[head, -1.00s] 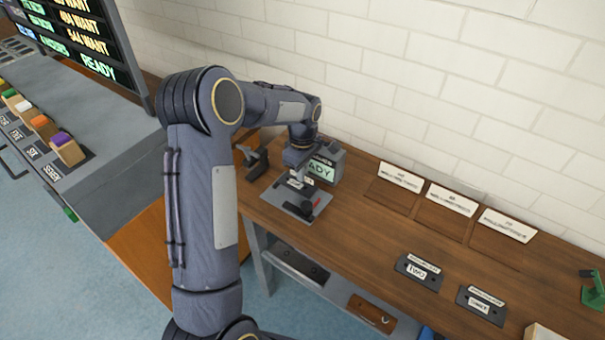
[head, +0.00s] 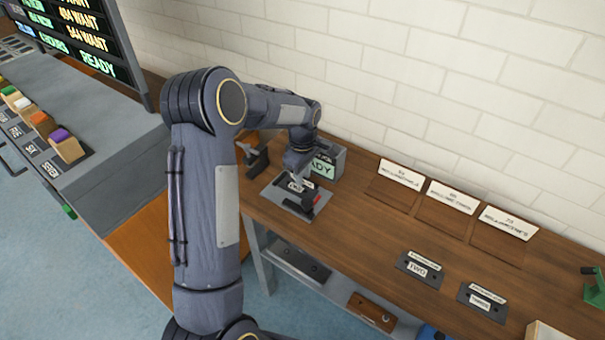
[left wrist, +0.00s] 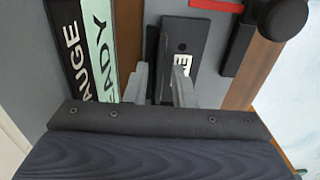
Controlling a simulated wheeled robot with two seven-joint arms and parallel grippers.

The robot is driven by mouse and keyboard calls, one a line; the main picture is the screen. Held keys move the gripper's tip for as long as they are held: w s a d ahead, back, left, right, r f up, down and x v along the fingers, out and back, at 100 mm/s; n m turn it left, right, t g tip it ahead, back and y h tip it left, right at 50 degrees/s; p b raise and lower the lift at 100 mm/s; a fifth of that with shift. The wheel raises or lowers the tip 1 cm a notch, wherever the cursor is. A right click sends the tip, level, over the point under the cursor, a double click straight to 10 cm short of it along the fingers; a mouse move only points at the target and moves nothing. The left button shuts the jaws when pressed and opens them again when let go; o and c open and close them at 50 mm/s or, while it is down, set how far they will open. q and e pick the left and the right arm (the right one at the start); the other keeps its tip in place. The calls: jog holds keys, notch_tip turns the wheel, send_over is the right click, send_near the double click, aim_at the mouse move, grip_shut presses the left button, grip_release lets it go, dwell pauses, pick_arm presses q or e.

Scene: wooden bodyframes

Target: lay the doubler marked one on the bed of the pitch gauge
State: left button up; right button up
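The pitch gauge (head: 275,196) is a grey plate with a black clamp and a red mark, on the left part of the wooden bench. The doubler marked one (left wrist: 186,38) is a dark plate lying over the gauge's bed; its white label is partly covered by a finger in the left wrist view. It also shows under my gripper in the head view (head: 295,187). My left gripper (left wrist: 162,75) is just above the doubler with its fingers apart; contact is hard to tell. My right gripper is out of view.
A gauge box (head: 328,166) reading READY stands behind. Doublers marked two (head: 418,267) and three (head: 482,300) lie to the right. Several white label cards stand at the wall behind empty recesses. A green tool (head: 594,290) sits at the right edge.

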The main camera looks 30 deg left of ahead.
pick_arm(q)
jog(key=shift+s+d+f, duration=0.1)
jog(key=shift+s+f, duration=0.2)
jog(key=shift+f, duration=0.1)
jog(key=shift+r, duration=0.2)
notch_tip(320, 180, up, 12)
jog(key=s+d+r+m+t+h, duration=0.1)
jog(key=s+d+r+m, duration=0.1)
jog(key=s+r+m, duration=0.35)
jog(key=s+d+m+t+h, duration=0.1)
jog(key=s+d+m, duration=0.2)
jog(key=s, duration=0.4)
jog(key=s+d+f+m+t+h, duration=0.1)
jog(key=s+d+m+t, duration=0.1)
jog(key=s, duration=0.6)
jog(key=s+d+m+t+p, duration=0.1)
jog(key=s+d+m, duration=0.3)
jog(key=s, duration=0.4)
jog(key=shift+d+f+m+h, duration=0.2)
jog(key=shift+f+m+h, duration=0.2)
jog(key=shift+m, duration=0.15)
